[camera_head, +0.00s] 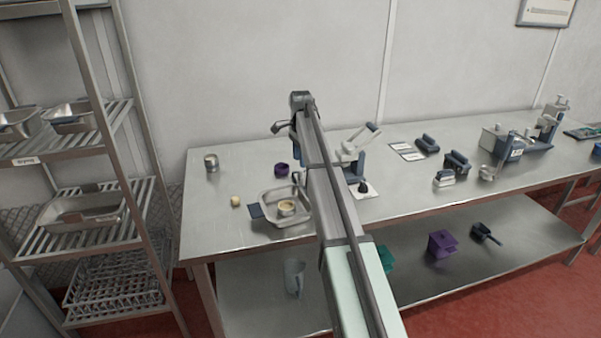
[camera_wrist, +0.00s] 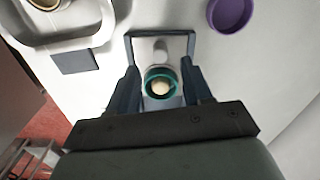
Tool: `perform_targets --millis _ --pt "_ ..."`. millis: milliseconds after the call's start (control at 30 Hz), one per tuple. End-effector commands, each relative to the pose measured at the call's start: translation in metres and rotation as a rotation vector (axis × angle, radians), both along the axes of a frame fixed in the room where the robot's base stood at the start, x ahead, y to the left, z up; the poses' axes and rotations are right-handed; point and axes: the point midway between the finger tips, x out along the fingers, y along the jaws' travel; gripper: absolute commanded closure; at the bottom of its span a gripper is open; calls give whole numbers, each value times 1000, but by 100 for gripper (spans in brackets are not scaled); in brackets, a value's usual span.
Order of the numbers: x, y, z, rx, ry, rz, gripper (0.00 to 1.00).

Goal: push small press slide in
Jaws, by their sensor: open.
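My gripper (camera_wrist: 160,82) is open in the wrist view. Its two dark fingers stand either side of a teal ring (camera_wrist: 149,80) with a pale, cream-coloured round piece inside. A dark blue-grey frame (camera_wrist: 160,34) with a pale knob (camera_wrist: 161,50) lies just beyond the ring; this looks like the small press and its slide. I cannot tell whether the fingers touch it. In the head view my arm covers most of this spot, and my fingertips cannot be made out. A press with a white lever (camera_head: 362,137) shows just right of my arm.
A metal tray (camera_head: 268,197) holding a round tin (camera_head: 287,208) stands left of my arm, beside a dark square (camera_head: 255,211). A purple ring (camera_head: 282,170) and a small metal pot (camera_head: 211,163) stand nearby. Several devices crowd the table's right; its left end is mostly clear.

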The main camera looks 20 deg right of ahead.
Motion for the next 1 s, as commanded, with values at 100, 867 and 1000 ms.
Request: perform_targets --millis 100,867,1000 --pt "-1 0 -22 1 2 0 50" --pt "0 0 -63 0 0 0 51" --pt "0 0 -63 0 0 0 65"
